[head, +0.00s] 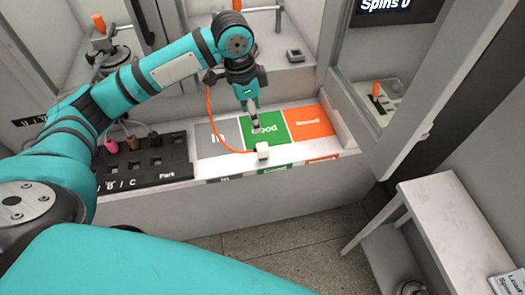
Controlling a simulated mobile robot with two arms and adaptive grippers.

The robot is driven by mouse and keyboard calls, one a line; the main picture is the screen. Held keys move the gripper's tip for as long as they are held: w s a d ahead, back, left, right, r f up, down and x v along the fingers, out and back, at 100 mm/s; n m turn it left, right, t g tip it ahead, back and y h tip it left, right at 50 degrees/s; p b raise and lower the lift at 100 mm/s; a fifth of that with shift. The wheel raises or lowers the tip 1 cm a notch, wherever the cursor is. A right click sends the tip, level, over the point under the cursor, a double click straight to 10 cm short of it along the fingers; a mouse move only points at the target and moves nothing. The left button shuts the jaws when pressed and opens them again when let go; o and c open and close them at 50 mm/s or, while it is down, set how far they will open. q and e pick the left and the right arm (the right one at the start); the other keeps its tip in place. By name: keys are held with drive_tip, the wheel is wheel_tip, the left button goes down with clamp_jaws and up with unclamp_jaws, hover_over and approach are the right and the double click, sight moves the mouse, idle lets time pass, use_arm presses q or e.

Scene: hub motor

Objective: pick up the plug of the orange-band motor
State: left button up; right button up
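The plug (263,151) is a small pale block at the front edge of the green "Good" pad. An orange cable (211,118) runs from it, curving left and up to behind my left gripper. The motor at the cable's far end is hidden or cannot be made out. My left gripper (255,127) points down over the green pad, just behind and slightly left of the plug, apart from it in the picture. Its fingertips look close together, but their gap cannot be judged. No plug shows between them. My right gripper is not in view.
The grey "In" pad (210,138) and orange "Rework" pad (309,123) flank the green pad (283,129). A black parking rack (150,162) stands left. Clamps with orange handles (98,23) stand in the bays. A pale side table (450,225) is at right.

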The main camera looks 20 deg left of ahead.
sight(262, 147)
use_arm(q)
drive_tip(key=f, duration=0.5)
drive_tip(key=w+d+f, duration=0.1)
drive_tip(key=f, duration=0.8)
drive_tip(key=shift+w+d+f, duration=0.25)
drive_tip(key=shift+d+f, duration=0.1)
drive_tip(key=shift+d, duration=0.05)
drive_tip(key=shift+c, duration=0.2)
drive_tip(key=shift+r, duration=0.1)
clamp_jaws()
